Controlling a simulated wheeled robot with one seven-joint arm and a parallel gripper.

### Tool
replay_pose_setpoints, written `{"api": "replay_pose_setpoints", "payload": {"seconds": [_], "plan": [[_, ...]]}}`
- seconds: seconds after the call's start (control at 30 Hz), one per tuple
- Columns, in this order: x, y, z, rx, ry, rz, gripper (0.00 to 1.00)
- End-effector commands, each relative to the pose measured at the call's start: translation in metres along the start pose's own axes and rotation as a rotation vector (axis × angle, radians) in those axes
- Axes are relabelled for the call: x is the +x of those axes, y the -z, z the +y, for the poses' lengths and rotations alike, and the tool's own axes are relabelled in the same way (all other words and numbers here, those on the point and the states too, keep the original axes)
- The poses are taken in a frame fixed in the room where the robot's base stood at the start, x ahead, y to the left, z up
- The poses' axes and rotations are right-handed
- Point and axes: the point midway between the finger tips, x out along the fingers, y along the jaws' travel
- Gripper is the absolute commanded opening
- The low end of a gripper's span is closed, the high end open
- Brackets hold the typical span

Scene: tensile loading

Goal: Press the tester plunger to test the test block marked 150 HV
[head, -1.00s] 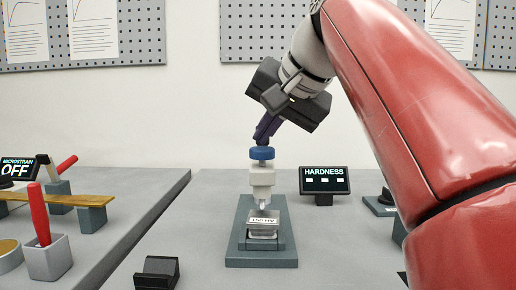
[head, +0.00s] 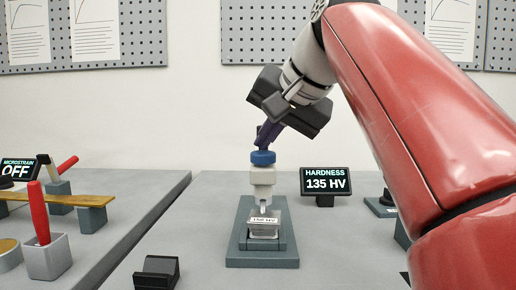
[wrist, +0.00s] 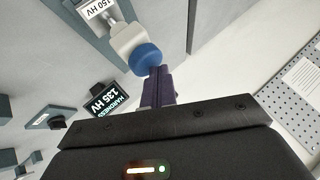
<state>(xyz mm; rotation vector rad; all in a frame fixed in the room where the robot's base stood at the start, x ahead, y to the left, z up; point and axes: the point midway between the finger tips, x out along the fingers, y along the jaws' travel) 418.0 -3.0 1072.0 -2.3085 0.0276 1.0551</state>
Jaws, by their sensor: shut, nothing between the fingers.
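The hardness tester (head: 262,180) stands on the right bench with its blue plunger cap (head: 263,158) on top. The test block (head: 264,225) sits on the tester's base below the indenter, its label reading 150 HV. The label also shows in the wrist view (wrist: 98,8). The hardness display (head: 325,182) reads 135 HV. My gripper (head: 264,140) is shut and empty, tilted, with its fingertips at the top of the blue cap. In the wrist view the fingertips lie right beside the cap (wrist: 145,58); whether they touch it I cannot tell.
The left bench holds a red-handled tool in a grey holder (head: 46,258), a wooden bar (head: 60,199) and a MICROSTRAIN display (head: 18,168) reading OFF. A pegboard wall stands behind.

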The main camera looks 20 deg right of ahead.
Motion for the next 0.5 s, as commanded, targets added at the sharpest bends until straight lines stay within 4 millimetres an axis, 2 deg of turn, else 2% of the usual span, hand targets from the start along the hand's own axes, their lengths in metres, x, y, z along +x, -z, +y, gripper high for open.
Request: {"api": "replay_pose_setpoints", "payload": {"seconds": [0.5], "plan": [[0.0079, -0.0053, 0.0051, 0.001, -0.006, -0.012, 0.00]]}}
